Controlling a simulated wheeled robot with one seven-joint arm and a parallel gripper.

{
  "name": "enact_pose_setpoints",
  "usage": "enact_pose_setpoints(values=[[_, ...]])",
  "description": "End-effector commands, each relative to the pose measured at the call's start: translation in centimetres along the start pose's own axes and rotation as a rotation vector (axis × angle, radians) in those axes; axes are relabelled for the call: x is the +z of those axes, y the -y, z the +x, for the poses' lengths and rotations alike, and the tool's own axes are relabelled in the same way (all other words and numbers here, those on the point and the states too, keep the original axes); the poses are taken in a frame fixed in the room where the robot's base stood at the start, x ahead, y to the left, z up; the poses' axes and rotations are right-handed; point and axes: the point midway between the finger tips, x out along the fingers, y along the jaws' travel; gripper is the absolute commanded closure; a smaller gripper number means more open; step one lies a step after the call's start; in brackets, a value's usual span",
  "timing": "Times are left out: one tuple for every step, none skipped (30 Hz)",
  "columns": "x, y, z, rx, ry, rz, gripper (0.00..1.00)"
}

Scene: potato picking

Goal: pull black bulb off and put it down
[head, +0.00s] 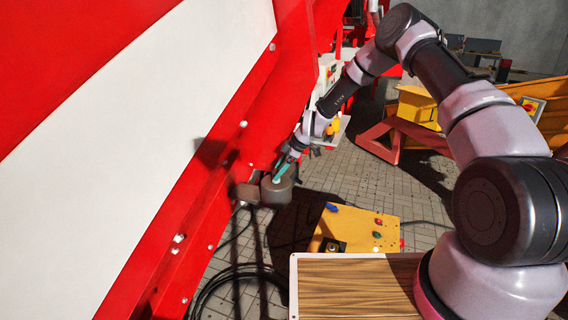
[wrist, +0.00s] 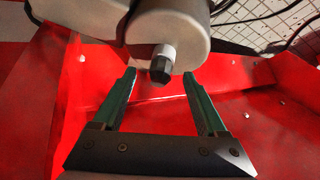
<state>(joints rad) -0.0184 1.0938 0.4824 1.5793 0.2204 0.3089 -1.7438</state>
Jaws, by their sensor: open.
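The black bulb (wrist: 161,68) shows in the wrist view, fixed by a pale collar to the underside of a rounded grey housing (wrist: 172,22). My gripper (wrist: 160,72) is open, with one green finger to each side of the bulb and clear gaps between. The fingers do not touch it. In the head view my gripper (head: 281,171) is at the grey housing (head: 276,188), beside the red machine wall. The bulb itself cannot be made out in the head view.
A red machine with a white panel (head: 130,90) fills the left. A yellow control box (head: 355,228) with coloured buttons stands on the paved floor. A wooden-topped tray (head: 350,285) is at the front. Black cables (head: 222,275) lie on the floor. A yellow machine (head: 420,105) stands at the back right.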

Motion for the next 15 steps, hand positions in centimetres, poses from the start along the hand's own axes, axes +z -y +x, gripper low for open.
enact_pose_setpoints(values=[[0.03,0.01,0.45,0.000,0.000,0.001,0.25],[0.03,0.00,0.62,0.000,0.000,0.001,0.25],[0.03,0.01,0.78,0.000,0.000,0.002,0.25],[0.02,0.01,0.87,0.000,0.000,0.002,0.25],[0.01,0.01,0.93,0.000,0.000,0.002,0.25],[0.00,0.00,0.97,0.000,0.000,0.002,0.25],[0.00,0.00,0.98,0.000,0.000,0.002,0.25],[0.00,0.00,0.98,0.000,0.000,0.002,0.25],[0.00,0.00,0.98,0.000,0.000,0.002,0.25],[0.00,0.00,0.97,0.000,0.000,0.002,0.25],[0.01,0.00,0.97,0.000,0.000,0.002,0.25],[0.00,0.01,0.97,0.000,0.000,0.002,0.25],[0.01,0.01,0.96,0.000,0.000,0.002,0.36],[0.00,0.01,0.96,0.000,0.000,0.002,0.48],[0.00,0.01,0.96,0.000,0.000,0.002,0.63]])
